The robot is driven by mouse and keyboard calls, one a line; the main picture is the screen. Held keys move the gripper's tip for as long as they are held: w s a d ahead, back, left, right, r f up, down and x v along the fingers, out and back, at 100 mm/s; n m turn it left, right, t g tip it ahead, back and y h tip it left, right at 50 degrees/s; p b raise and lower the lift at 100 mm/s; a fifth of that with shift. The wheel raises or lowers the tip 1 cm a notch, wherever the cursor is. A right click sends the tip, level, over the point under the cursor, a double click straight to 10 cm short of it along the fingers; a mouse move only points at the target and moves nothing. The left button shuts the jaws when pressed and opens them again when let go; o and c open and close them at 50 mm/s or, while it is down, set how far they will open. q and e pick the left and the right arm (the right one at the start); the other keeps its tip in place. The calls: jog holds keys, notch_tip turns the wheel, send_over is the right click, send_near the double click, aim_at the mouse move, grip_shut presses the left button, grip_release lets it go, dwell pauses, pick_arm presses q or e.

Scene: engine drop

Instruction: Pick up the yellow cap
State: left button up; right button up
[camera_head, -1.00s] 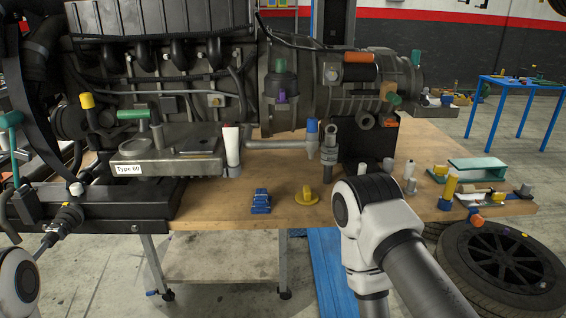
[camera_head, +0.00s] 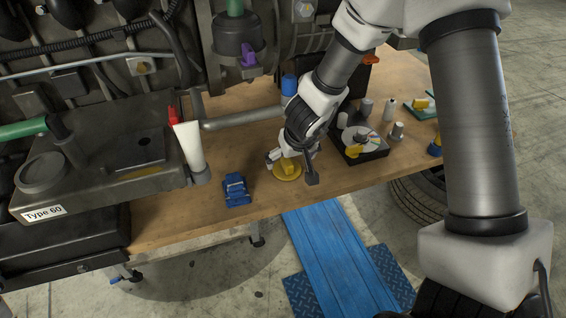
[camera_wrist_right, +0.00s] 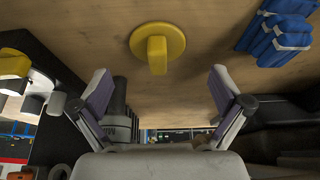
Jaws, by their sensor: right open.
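The yellow cap (camera_head: 287,170) lies on the wooden workbench near its front edge, with a round base and a raised grip bar. My right gripper (camera_head: 292,168) is over the bench at the cap, fingers apart. In the right wrist view the cap (camera_wrist_right: 157,46) sits ahead of the open right fingers (camera_wrist_right: 160,92), centred between them, and nothing is held. In the head view the gripper overlaps the cap's edges, but the wrist view shows the cap beyond the fingertips. My left gripper is in neither current view.
A blue clip-like part (camera_head: 236,190) lies left of the cap. A black tray (camera_head: 374,150) with small parts stands close on the right. A white tube with a red tip (camera_head: 190,146) and a blue-capped cylinder (camera_head: 289,86) stand behind. The engine block fills the back left.

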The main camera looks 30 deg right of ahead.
aim_at(290, 168)
jog(key=b+x, duration=0.3)
jog(key=x, duration=0.3)
jog(key=shift+s+d+f, duration=0.1)
jog(key=shift+s+r, duration=0.25)
jog(key=shift+r, duration=0.05)
jog(key=c, duration=1.5)
jog(key=shift+s+f, duration=0.1)
jog(key=shift+s, duration=0.05)
grip_shut()
